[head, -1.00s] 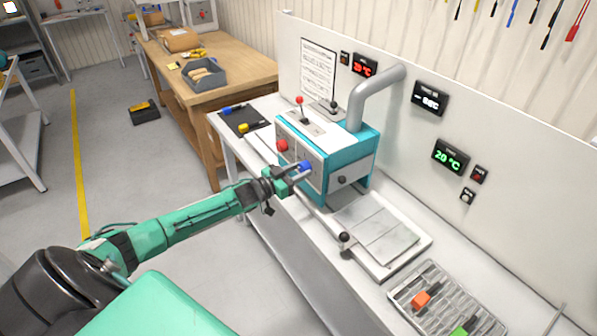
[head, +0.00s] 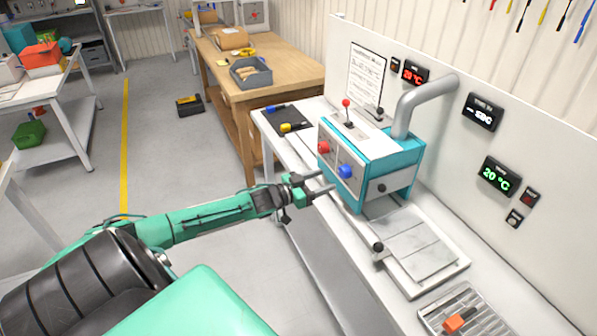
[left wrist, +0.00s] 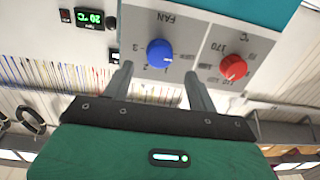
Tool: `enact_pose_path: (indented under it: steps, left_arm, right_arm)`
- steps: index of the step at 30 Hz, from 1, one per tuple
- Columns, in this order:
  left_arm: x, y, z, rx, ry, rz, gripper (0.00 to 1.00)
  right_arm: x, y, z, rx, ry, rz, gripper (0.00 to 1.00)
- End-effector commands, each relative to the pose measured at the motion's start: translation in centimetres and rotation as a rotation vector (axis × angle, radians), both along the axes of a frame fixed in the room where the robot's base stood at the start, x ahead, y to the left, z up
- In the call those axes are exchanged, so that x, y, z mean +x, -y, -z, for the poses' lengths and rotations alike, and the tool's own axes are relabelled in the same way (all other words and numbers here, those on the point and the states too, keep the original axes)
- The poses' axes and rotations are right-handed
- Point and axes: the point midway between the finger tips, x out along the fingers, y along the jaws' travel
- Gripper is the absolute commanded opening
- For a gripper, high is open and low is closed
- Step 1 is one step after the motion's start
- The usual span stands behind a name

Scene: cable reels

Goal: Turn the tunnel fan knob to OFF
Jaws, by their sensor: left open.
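The tunnel fan knob is the blue knob (head: 346,171) on the front panel of the teal and white machine (head: 366,165). In the left wrist view the blue knob (left wrist: 159,53) sits beside the word FAN, with numbers around it, upside down. I cannot tell which mark it points to. A red knob (head: 323,147) is beside it, and it also shows in the left wrist view (left wrist: 233,67). My left gripper (head: 328,181) is open and empty, in front of the panel, apart from the blue knob. In the left wrist view its fingers (left wrist: 158,72) straddle the knob's line of sight. My right gripper is out of view.
The machine stands on a white bench with a grey pipe (head: 420,100) rising behind it. A black-knobbed lever (head: 377,247) is near the machine's front right. A metal plate (head: 425,245) and a slotted tray (head: 465,310) lie on the right.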

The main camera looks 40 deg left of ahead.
Motion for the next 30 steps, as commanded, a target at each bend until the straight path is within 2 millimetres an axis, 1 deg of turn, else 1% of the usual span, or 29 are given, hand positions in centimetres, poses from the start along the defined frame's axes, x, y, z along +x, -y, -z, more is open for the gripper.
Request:
enact_pose_path:
  steps: [1, 6, 15, 21, 30]
  left_arm:
    - [-0.7, -0.3, 0.3, 0.001, -0.002, 0.0, 0.58]
    - [-2.7, -1.0, 0.3, 0.001, -0.003, 0.0, 0.58]
    - [-5.7, -2.1, 0.2, 0.0, -0.003, 0.0, 0.58]
    - [-6.9, -2.5, 0.1, -0.001, -0.001, 0.0, 0.58]
    - [-7.2, -2.7, 0.0, 0.0, -0.001, 0.0, 0.58]
  right_arm:
    - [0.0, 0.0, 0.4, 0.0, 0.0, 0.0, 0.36]
    - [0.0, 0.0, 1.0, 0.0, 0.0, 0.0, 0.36]
    - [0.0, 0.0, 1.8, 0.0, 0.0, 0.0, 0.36]
    - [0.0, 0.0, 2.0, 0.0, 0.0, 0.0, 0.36]
    - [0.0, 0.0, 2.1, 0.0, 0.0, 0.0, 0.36]
